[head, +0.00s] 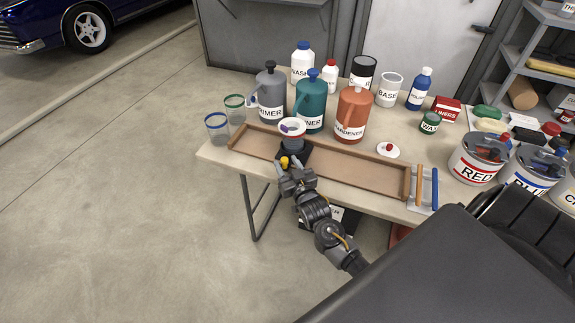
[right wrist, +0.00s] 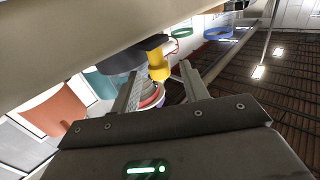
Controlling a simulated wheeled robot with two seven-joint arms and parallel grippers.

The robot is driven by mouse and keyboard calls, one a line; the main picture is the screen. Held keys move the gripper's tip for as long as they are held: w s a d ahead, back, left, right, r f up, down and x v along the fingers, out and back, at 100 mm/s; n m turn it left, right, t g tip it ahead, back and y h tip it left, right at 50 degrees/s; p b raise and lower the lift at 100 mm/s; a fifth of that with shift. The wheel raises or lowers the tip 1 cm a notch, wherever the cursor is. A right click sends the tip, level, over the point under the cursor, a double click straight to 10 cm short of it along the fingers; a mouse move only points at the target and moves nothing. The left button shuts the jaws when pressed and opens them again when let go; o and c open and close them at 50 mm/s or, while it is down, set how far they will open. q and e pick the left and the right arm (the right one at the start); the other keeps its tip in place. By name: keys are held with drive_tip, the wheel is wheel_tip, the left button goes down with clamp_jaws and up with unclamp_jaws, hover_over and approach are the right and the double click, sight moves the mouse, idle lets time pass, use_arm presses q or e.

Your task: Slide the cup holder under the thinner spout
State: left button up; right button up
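The dark cup holder (head: 297,153) sits toward the left part of a long wooden track, with a white-rimmed cup (head: 292,128) upright in it. A yellow knob (head: 284,162) sticks out at its front; the knob (right wrist: 158,66) also shows in the right wrist view. The teal THINNER pump can (head: 310,103) stands behind the track, right of the cup. Its spout tip is hard to make out. My right gripper (head: 290,179) is just in front of the knob. Its fingers are apart, with the knob between or just beyond the tips, not visibly gripped. My left gripper is not in view.
The wooden track (head: 350,180) is bare right of the holder. The grey PRIMER can (head: 271,92) and orange HARDENER can (head: 352,115) flank the thinner can. Two clear cups (head: 217,130) stand left of the track. A white lid (head: 388,150) lies behind it.

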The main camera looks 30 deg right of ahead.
drive_tip(key=s+a+b, duration=0.1)
drive_tip(key=s+a, duration=0.1)
drive_tip(key=s, duration=0.8)
drive_tip(key=shift+s, duration=0.35)
